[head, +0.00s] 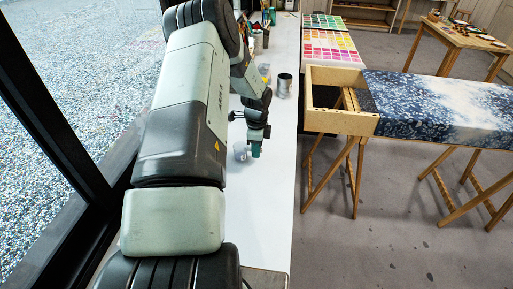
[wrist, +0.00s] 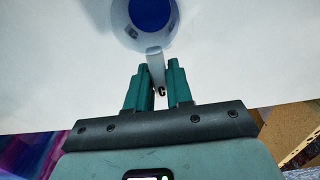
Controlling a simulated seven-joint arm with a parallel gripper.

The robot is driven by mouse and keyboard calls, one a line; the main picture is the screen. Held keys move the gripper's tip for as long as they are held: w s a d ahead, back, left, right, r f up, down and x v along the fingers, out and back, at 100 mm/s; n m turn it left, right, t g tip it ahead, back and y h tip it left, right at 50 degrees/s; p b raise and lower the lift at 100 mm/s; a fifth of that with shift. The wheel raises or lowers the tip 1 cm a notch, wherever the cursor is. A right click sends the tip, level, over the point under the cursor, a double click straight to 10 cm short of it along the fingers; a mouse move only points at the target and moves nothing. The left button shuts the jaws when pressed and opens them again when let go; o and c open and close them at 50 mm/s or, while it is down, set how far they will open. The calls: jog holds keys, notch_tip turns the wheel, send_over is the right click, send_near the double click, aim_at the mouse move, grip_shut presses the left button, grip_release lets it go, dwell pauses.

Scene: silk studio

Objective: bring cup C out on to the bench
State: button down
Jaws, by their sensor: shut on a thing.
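Cup C (wrist: 152,20) is pale, with blue liquid inside, at the top of the wrist view. A dark letter C shows near the end of its handle (wrist: 155,64). My gripper (wrist: 160,75) is shut on that handle, a green finger on each side. In the head view the pale cup (head: 241,151) is just left of my gripper (head: 257,147), over the white bench (head: 265,215). I cannot tell whether the cup's base touches the bench. My arm hides part of the bench's left side.
Bottles and brushes stand at the far end. A wooden frame with blue silk (head: 440,105) stands to the right. The near bench is clear.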

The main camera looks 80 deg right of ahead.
jog(key=shift+f, duration=0.2)
jog(key=c, duration=0.9)
grip_release()
jog(key=shift+f, duration=0.1)
